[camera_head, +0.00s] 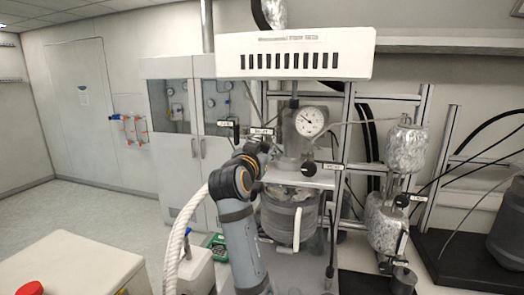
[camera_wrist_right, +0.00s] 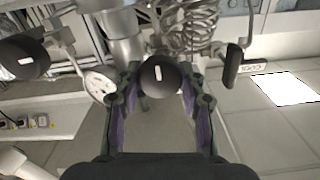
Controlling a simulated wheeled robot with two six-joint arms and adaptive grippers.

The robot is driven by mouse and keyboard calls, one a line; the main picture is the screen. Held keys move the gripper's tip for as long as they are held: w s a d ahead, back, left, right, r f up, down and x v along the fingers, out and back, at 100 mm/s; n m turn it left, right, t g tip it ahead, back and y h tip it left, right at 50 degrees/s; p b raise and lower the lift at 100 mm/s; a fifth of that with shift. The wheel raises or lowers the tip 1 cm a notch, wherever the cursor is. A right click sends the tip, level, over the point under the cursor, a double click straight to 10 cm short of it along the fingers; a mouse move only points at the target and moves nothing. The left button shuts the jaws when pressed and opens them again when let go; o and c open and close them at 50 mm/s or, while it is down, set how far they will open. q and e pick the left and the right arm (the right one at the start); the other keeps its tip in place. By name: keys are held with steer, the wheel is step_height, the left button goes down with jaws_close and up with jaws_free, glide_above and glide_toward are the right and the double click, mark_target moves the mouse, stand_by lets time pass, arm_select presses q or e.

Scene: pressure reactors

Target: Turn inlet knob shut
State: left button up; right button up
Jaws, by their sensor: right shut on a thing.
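My right gripper (camera_wrist_right: 163,84) is shut on a round black knob (camera_wrist_right: 158,73) with a white mark, held between its two fingertips in the right wrist view. The white mark stands nearly upright there. In the head view my right gripper (camera_head: 262,146) reaches up to the reactor head, just left of the pressure gauge (camera_head: 309,121), and its hand hides the knob. A small label (camera_head: 262,131) sits right above it, too small to read surely. My left gripper is not in view.
A second black knob (camera_head: 308,168) is close on the right; it also shows in the right wrist view (camera_wrist_right: 22,58). A black lever handle (camera_wrist_right: 232,65) is on the other side. The reactor vessel (camera_head: 283,218) stands below. Foil-wrapped cylinders (camera_head: 405,150) stand farther right.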

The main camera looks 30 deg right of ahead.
steer(key=shift+f, duration=0.15)
steer(key=shift+f+b, duration=0.15)
steer(key=shift+b, duration=0.45)
steer(key=m+b, duration=0.8)
steer(key=b, duration=0.2)
steer(key=shift+m, duration=0.3)
steer(key=m+b, duration=0.3)
steer(key=m, duration=0.1)
steer(key=shift+m, duration=0.3)
steer(key=shift+d+r+m+b, duration=0.1)
steer(key=shift+r+m+b, duration=0.15)
steer(key=shift+m+b, duration=0.75)
steer(key=shift+r+m+b, duration=0.1)
steer(key=shift+m+b, duration=0.2)
steer(key=shift+m, duration=1)
